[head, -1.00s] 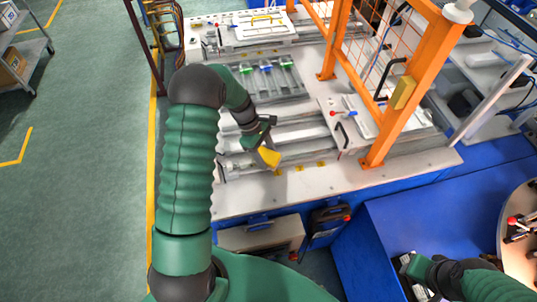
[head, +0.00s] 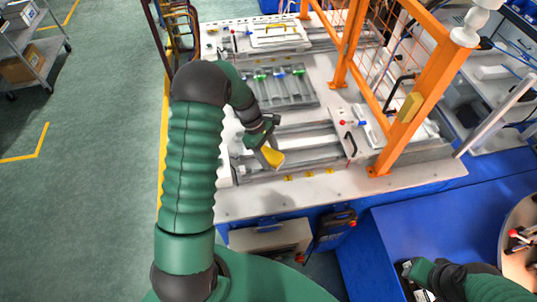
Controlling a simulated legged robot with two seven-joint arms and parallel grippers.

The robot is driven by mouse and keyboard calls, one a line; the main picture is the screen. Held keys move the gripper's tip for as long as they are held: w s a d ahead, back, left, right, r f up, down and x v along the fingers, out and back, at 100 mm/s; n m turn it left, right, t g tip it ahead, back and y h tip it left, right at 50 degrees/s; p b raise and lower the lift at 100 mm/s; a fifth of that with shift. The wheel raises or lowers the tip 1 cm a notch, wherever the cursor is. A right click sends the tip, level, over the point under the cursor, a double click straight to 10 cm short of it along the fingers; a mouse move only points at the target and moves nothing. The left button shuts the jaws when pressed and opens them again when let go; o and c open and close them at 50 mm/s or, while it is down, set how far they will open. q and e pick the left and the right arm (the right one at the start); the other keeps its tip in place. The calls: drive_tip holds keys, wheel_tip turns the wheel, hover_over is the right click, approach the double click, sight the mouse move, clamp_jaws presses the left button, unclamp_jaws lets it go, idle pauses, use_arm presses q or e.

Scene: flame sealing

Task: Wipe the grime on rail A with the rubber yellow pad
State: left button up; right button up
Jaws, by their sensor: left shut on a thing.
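My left gripper (head: 264,143) is shut on the yellow pad (head: 274,158) and holds it at the near end of the metal rails (head: 310,137) on the white bench. The pad is tilted, with its lower edge at or just above the front rail. I cannot tell whether it touches. No rail label is readable, so I cannot tell which is rail A, and no grime can be made out. My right gripper (head: 410,272) is low at the right, above the blue surface. Whether its fingers are open is not clear.
An orange frame with mesh (head: 410,110) stands on the bench to the right of the rails. A fixture with green and blue clamps (head: 280,85) lies behind the rails. The white bench front edge (head: 330,190) has free room. A round table (head: 520,225) is at the lower right.

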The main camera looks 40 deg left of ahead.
use_arm(q)
wheel_tip(320, 180, up, 2)
drive_tip(key=shift+s+r+p, duration=0.1)
drive_tip(key=shift+r+p, duration=0.1)
drive_tip(key=shift+p, duration=0.45)
drive_tip(key=shift+a+f, duration=0.15)
drive_tip(key=shift+a, duration=0.15)
drive_tip(key=shift+d, duration=0.2)
